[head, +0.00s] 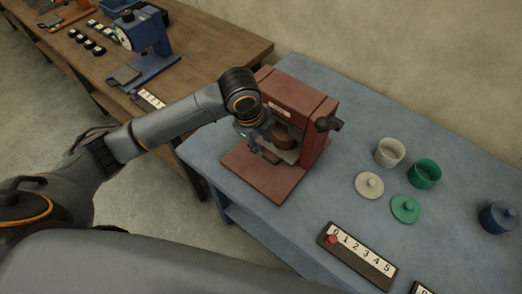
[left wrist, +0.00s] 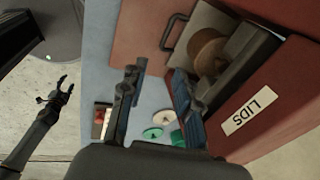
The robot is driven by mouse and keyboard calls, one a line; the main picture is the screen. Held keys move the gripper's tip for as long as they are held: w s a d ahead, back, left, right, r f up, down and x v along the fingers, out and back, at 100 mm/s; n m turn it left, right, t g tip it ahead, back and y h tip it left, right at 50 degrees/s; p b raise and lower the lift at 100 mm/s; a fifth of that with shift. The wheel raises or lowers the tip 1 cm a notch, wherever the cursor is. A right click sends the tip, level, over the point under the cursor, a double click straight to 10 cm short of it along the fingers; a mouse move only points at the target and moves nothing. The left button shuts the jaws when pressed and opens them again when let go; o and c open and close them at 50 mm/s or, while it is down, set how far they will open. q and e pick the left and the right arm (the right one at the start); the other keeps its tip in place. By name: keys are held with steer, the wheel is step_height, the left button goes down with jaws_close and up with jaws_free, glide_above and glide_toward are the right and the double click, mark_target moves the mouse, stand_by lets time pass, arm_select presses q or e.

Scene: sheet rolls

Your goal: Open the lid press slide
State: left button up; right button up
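The red lid press (head: 312,103) stands on the blue table, with a dark knob on its right side. In the left wrist view its red body carries a "LIDS" label (left wrist: 249,111). Its pale slide (left wrist: 196,24) has a dark bar handle (left wrist: 172,33), and a brown round part (left wrist: 207,55) shows at the slide's inner end. My left gripper (head: 262,150) is at the press's front and hides much of the slide in the head view. In the left wrist view its fingers (left wrist: 155,92) are apart and empty, short of the handle. My right gripper (left wrist: 56,92) is open, away from the press.
Right of the press are a cream pot (head: 390,152), a green pot (head: 425,174), a cream lid (head: 369,185), a green lid (head: 405,209) and a blue lidded pot (head: 499,217). A numbered board (head: 357,256) lies in front. A wooden table (head: 205,48) holds a blue press (head: 146,45).

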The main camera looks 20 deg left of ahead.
arm_select(q)
steer(key=shift+m+y, duration=0.3)
steer(key=shift+m, duration=0.2)
steer(key=w+f, duration=0.1)
steer(key=f, duration=0.2)
steer(key=w+a+f+p, duration=0.1)
steer(key=f, duration=0.3)
steer(key=w+f, duration=0.2)
steer(key=f, duration=0.1)
steer(key=shift+a+f+p, duration=0.35)
steer(key=shift+f, duration=0.05)
steer(key=shift+w+f, duration=0.15)
steer(key=shift+f, duration=0.35)
jaws_close()
